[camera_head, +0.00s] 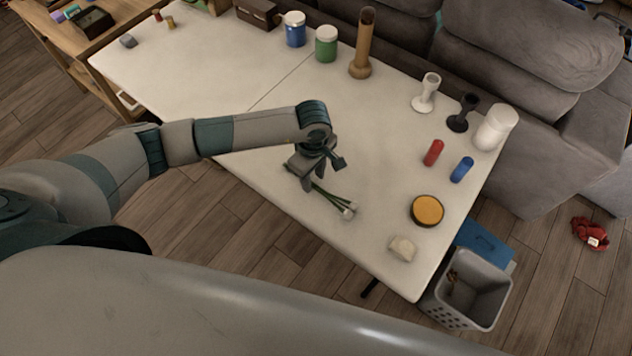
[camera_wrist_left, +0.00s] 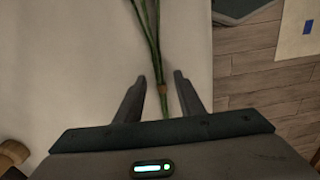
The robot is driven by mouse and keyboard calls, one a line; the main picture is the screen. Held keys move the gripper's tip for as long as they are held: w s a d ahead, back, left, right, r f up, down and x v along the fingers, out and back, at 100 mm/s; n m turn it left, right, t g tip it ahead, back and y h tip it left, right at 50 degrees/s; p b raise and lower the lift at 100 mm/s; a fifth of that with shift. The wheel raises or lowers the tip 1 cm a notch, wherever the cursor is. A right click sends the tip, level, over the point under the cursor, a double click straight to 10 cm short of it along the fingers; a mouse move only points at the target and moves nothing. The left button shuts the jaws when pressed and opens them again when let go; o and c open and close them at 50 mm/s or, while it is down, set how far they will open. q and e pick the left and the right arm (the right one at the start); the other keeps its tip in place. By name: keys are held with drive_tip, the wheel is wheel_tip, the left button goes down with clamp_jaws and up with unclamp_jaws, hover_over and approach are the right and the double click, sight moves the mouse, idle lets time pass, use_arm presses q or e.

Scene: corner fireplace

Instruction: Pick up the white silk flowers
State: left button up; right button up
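The white silk flowers (camera_head: 347,210) lie on the white table, with green stems and small white heads pointing toward the table's front right. My left gripper (camera_head: 322,178) is over the stem end in the head view. In the left wrist view the green stems (camera_wrist_left: 150,40) run down between the two fingers of my left gripper (camera_wrist_left: 163,82). The flower heads are out of the wrist view. My right gripper is not in view.
The white table (camera_head: 270,190) also holds a round orange-topped tin (camera_head: 427,210), a pale block (camera_head: 403,248), red (camera_head: 433,153) and blue (camera_head: 461,169) cylinders, candle holders and jars. A grey basket (camera_head: 472,290) stands on the floor at right. A grey sofa (camera_head: 530,60) is behind the table.

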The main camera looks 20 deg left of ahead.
use_arm(q)
drive_tip(key=shift+f, duration=0.95)
clamp_jaws()
